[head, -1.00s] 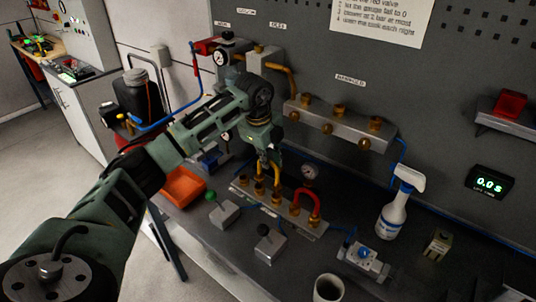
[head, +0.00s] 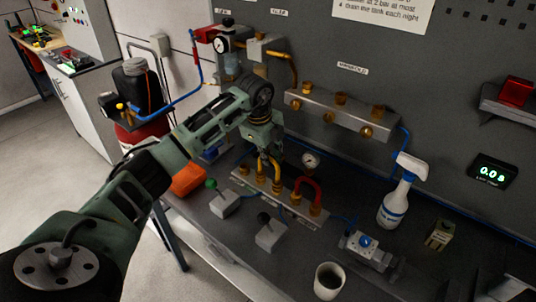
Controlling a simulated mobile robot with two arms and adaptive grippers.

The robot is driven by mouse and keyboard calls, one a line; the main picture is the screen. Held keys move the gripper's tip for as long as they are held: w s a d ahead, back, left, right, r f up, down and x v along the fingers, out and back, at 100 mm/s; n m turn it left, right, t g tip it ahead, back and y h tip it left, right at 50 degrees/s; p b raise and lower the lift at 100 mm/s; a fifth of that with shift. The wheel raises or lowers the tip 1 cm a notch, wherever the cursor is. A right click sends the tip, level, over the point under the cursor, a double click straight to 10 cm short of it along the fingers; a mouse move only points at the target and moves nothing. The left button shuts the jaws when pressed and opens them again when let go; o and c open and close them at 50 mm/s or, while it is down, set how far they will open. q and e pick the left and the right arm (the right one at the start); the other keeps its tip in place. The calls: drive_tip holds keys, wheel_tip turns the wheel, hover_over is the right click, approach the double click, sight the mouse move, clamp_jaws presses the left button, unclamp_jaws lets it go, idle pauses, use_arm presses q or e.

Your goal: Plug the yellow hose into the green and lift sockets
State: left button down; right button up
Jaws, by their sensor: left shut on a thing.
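My left gripper (head: 266,150) reaches in from the left and points down over the bench. It is shut on the yellow hose (head: 276,171), which shows as a short arch just below the fingers. The hose ends are at or just above brass sockets on a metal socket strip (head: 290,205); I cannot tell whether they are seated. The socket labels are too small to read. A red hose (head: 309,184) loops between sockets at the strip's right end. My right gripper is not in view.
Two lever blocks stand in front of the strip, one with a green knob (head: 211,184), one black (head: 264,218). A gauge (head: 311,160) is behind it. A brass-fitted manifold (head: 335,115) is above. A spray bottle (head: 396,196), blue-knobbed valve (head: 366,243) and cup (head: 328,282) are right.

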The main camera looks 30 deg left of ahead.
use_arm(q)
drive_tip(key=c, duration=1.7)
unclamp_jaws()
drive_tip(key=shift+c, duration=0.2)
drive_tip(key=v, duration=1.2)
